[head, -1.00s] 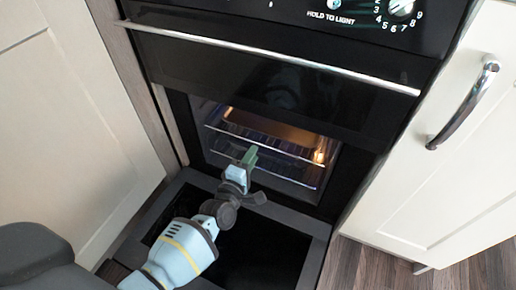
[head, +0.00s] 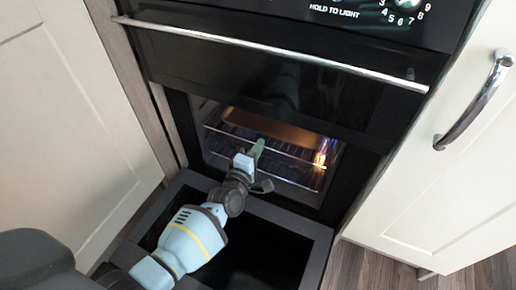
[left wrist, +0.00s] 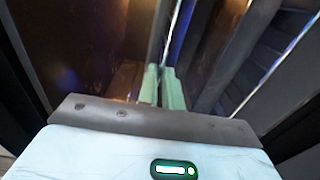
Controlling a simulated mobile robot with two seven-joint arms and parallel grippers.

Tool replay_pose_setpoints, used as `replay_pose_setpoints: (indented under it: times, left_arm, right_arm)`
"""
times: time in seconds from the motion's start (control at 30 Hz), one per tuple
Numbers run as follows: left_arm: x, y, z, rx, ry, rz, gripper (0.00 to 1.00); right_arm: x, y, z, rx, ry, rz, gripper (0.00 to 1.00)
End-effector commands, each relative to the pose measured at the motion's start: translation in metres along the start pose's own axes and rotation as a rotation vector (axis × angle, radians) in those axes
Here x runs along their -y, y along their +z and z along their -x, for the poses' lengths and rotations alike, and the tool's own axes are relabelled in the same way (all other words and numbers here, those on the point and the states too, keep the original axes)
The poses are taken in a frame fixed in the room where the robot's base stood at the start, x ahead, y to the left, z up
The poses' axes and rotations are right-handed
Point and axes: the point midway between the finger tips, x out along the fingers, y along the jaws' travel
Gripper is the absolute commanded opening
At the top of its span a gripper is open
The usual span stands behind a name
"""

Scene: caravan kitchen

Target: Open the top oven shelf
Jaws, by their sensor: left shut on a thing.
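The oven's lower door (head: 303,225) is folded down and open, and the lit cavity shows behind it. The top oven shelf (head: 300,157) is a wire rack with a shiny front bar, inside the cavity. My left gripper (head: 257,148) reaches over the open door to the middle of this front bar. Its green fingers are shut on the bar. In the left wrist view the fingers (left wrist: 163,86) are close together, with the thin bar (left wrist: 178,32) running away from between them. The fingers hide the part of the bar they hold. My right gripper is not in view.
A closed black upper door with a long metal handle (head: 270,53) is just above the cavity. Cream cupboard doors stand on both sides; the right one has a curved metal handle (head: 476,105). Wooden floor (head: 375,268) shows at lower right.

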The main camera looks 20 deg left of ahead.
Motion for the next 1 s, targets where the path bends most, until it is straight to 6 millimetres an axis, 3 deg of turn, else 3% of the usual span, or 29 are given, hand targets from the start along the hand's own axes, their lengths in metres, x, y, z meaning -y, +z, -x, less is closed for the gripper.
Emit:
replay_pose_setpoints:
  times: [0.3,0.47,0.67,1.0]
  left_arm:
    - [0.0,0.0,0.002,0.0,0.001,0.0,0.0]
    - [-0.001,0.0,0.015,0.0,-0.001,0.0,0.0]
    - [-0.003,0.0,0.052,0.001,-0.002,-0.001,0.0]
    - [-0.003,0.0,0.132,0.001,-0.001,-0.001,0.0]
  right_arm:
    - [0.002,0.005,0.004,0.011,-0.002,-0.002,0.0]
    - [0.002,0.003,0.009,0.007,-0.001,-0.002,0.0]
    - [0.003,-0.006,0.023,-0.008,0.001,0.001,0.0]
    - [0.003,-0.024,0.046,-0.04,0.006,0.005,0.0]
